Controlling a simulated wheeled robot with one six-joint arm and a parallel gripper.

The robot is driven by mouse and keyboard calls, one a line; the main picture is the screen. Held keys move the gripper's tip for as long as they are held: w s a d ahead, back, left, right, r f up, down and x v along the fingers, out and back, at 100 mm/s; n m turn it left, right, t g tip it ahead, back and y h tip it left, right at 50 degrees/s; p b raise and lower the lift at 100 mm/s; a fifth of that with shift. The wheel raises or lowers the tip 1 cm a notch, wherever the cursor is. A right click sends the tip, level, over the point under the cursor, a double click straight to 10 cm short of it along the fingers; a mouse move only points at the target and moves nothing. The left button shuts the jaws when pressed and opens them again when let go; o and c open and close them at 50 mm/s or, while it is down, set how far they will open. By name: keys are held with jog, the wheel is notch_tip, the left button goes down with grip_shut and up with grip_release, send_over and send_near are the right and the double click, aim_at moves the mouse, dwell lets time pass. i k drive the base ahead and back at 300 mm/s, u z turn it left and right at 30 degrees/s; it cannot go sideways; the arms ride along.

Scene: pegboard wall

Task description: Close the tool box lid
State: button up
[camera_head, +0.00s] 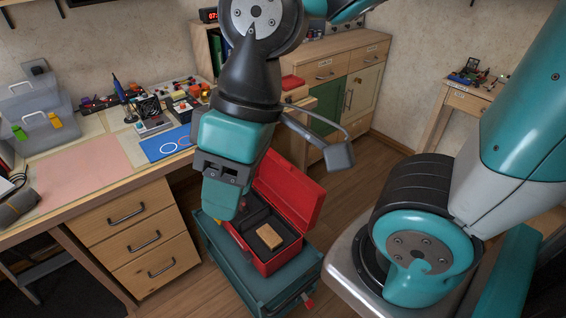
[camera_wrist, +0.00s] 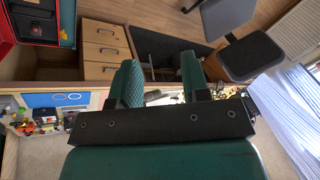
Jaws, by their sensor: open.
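The red tool box (camera_head: 276,262) stands on a teal cart (camera_head: 262,292) in the camera_head view. Its lid (camera_head: 300,190) is open and stands up along the far right side. A tan block (camera_head: 270,236) lies in the dark interior. My gripper (camera_head: 222,208) hangs over the near left side of the box, apart from the lid, and hides part of the box. In the camera_wrist view my gripper (camera_wrist: 160,82) has its two fingers apart with nothing held between them. Part of the red box (camera_wrist: 6,30) shows at the top left there.
A wooden desk (camera_head: 75,210) with drawers is left of the cart. Plastic bins (camera_head: 40,115) and electronics sit on it. A cabinet (camera_head: 335,75) stands behind. A lamp-like grey arm (camera_head: 338,155) juts out behind the lid. Open floor (camera_head: 365,165) lies right of the lid.

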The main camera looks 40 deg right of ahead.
aim_at(300, 199)
jog(key=k, duration=1.25)
jog(key=z, duration=0.9)
jog(key=i, duration=1.7)
jog(key=u, duration=0.8)
